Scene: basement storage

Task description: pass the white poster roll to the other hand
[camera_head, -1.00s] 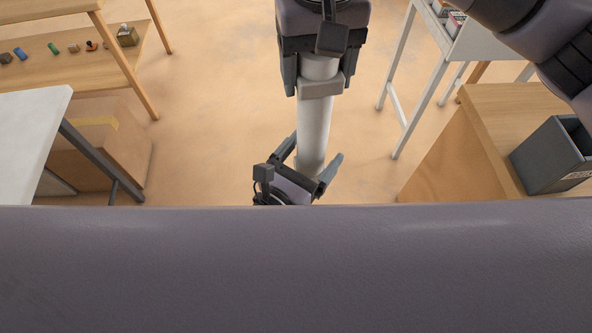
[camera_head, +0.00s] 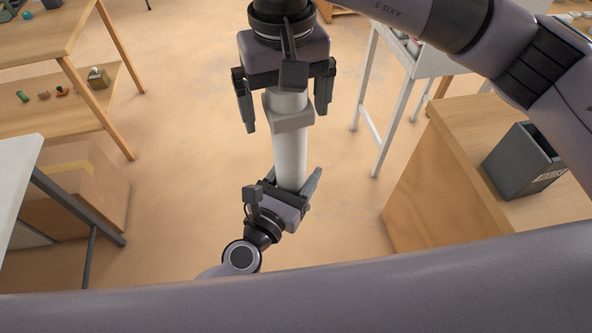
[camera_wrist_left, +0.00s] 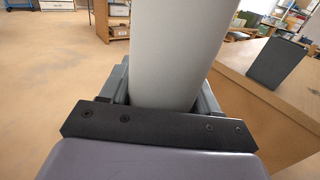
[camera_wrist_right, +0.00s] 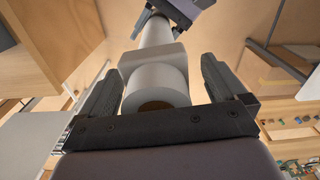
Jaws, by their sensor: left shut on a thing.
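The white poster roll (camera_head: 290,157) stands near upright between my two grippers, with a light grey block-like collar (camera_head: 288,113) around its upper part. My left gripper (camera_head: 290,182), below, is shut on the roll's lower part; the roll rises from its jaws in the left wrist view (camera_wrist_left: 170,60). My right gripper (camera_head: 284,112), above, is open. Its fingers stand on either side of the roll's upper end, with gaps to it. The right wrist view shows the roll's round end (camera_wrist_right: 155,103) between the spread fingers.
A wooden cabinet (camera_head: 420,180) with a dark grey bin (camera_head: 525,165) stands at right. A white table (camera_head: 15,180) and a cardboard box (camera_head: 85,190) are at left, with a wooden shelf (camera_head: 60,110) behind. The floor (camera_head: 190,150) between is clear.

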